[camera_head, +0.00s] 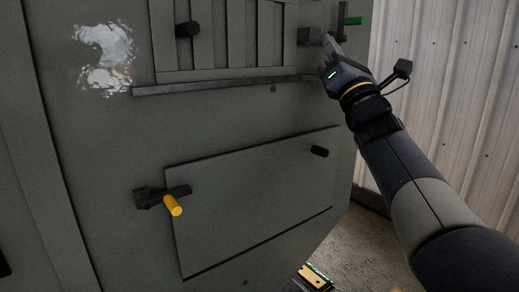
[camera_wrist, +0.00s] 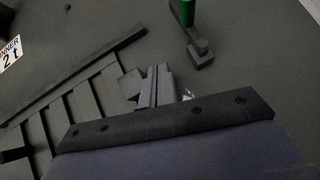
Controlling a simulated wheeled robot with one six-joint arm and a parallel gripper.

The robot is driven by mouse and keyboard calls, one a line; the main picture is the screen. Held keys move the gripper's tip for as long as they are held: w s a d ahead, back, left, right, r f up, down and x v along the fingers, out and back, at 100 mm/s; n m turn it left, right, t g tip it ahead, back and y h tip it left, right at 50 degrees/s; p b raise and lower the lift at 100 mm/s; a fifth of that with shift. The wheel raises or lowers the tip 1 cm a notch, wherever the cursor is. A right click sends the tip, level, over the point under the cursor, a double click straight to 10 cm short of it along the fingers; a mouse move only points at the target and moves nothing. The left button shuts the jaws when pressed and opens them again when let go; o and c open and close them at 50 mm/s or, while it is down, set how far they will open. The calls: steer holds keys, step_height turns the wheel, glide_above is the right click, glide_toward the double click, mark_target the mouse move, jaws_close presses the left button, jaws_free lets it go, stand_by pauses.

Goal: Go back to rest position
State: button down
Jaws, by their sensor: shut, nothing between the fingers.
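My gripper (camera_head: 329,42) is at the upper right of the head view, in front of the grey enclosure (camera_head: 100,150). In the wrist view my gripper (camera_wrist: 158,84) shows as narrow grey fingers, shut and empty. A handle with a green grip (camera_head: 354,20) is just above and right of the gripper in the head view. The green handle also shows in the wrist view (camera_wrist: 186,12), beyond and to the right of the fingertips. I cannot tell whether the fingers touch the enclosure.
A slatted panel (camera_head: 228,35) with a dark knob (camera_head: 187,29) and a ledge (camera_head: 225,84) is left of the gripper. Below is a flat panel (camera_head: 255,200) with a yellow-gripped handle (camera_head: 173,205) and a dark knob (camera_head: 319,151). A corrugated wall (camera_head: 460,100) stands right.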

steer(key=shift+w+d+f+n+g+y+p, duration=0.1)
steer(key=shift+f+n+g+y+p, duration=0.2)
steer(key=shift+n+y, duration=0.5)
steer(key=shift+w+d+f+n+g+y+p, duration=0.1)
steer(key=shift+n+g+y+p, duration=0.2)
steer(key=shift+n+y+p, duration=0.45)
steer(key=shift+d+f+n+g+y+p, duration=0.15)
steer(key=shift+n+g+y, duration=0.15)
steer(key=shift+n+y, duration=0.55)
steer(key=shift+f+n, duration=0.1)
steer(key=shift+n, duration=0.2)
